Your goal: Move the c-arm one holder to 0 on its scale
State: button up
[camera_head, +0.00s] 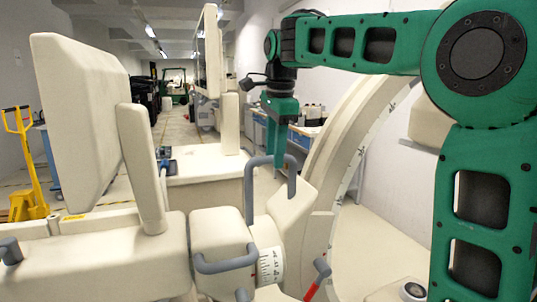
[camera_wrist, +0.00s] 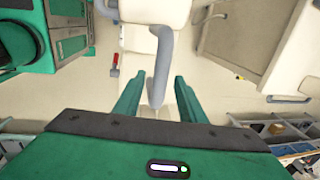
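The c-arm one holder (camera_head: 294,215) is a cream block with an upright grey loop handle (camera_head: 249,190) on top. Beside it a white ring carries the scale (camera_head: 270,265), with dark tick marks and a small red mark; its numbers are too small to read. My gripper (camera_head: 281,160) points down at the top of the handle. In the wrist view its green fingers (camera_wrist: 160,76) are apart, and the grey handle (camera_wrist: 163,45) runs between them, with gaps visible at both sides. The large curved c-arm (camera_head: 350,125) rises behind the holder.
A second grey handle (camera_head: 228,263) sits on the cream housing left of the scale. A red-gripped lever (camera_head: 317,280) stands at the lower right. Cream monitor panels (camera_head: 75,110) stand at the left, with a yellow pallet jack (camera_head: 28,170) beyond.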

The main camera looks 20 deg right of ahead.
jog(key=shift+r, duration=0.15)
notch_tip(320, 180, up, 10)
jog(key=s, duration=0.1)
jog(key=shift+s+r, duration=0.15)
jog(key=shift+s, duration=0.1)
dwell(0.7)
dwell(0.7)
jog(key=s+d+f+n+g, duration=0.1)
jog(key=s+d+f+n, duration=0.5)
jog(key=s+d+f, duration=0.95)
jog(key=s+f+n+g, duration=0.1)
jog(key=s+f+n, duration=0.4)
jog(key=s+f, duration=1.2)
notch_tip(320, 180, down, 3)
jog(key=shift+s+r+n, duration=0.15)
jog(key=shift+s+n, duration=0.1)
jog(key=shift+n, duration=0.05)
